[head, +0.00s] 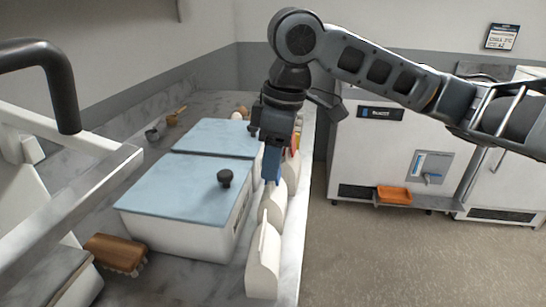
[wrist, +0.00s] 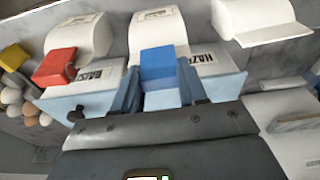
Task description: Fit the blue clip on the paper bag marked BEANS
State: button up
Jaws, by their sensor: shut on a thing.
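My gripper (head: 272,150) points down over the row of pale bags at the counter's right side. It is shut on the blue clip (wrist: 158,68), which sits between the fingers in the wrist view; it also shows in the head view (head: 272,168). Right by the clip in the wrist view is a pale bag (wrist: 158,30). Whether the clip touches this bag or is around its top, I cannot tell. The small print on the bags is too small to read, so I cannot tell which is marked BEANS.
Blue-lidded white bins (head: 180,190) with a black knob (head: 224,177) stand left of the bags. A red clip (wrist: 55,68) is by the left bag (wrist: 80,35). Nearer pale bags (head: 262,265) line the counter edge. A wooden brush (head: 115,253) lies at front left.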

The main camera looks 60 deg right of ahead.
jog(key=shift+f, duration=0.2)
jog(key=o, duration=1.6)
jog(key=shift+o, duration=0.2)
jog(key=shift+r, duration=0.3)
jog(key=shift+r+p, duration=0.35)
jog(key=shift+p, duration=0.15)
jog(key=shift+r+p, duration=0.9)
jog(key=shift+r, duration=0.1)
notch_tip(320, 180, up, 6)
jog(key=p, duration=0.5)
jog(key=shift+f, duration=0.1)
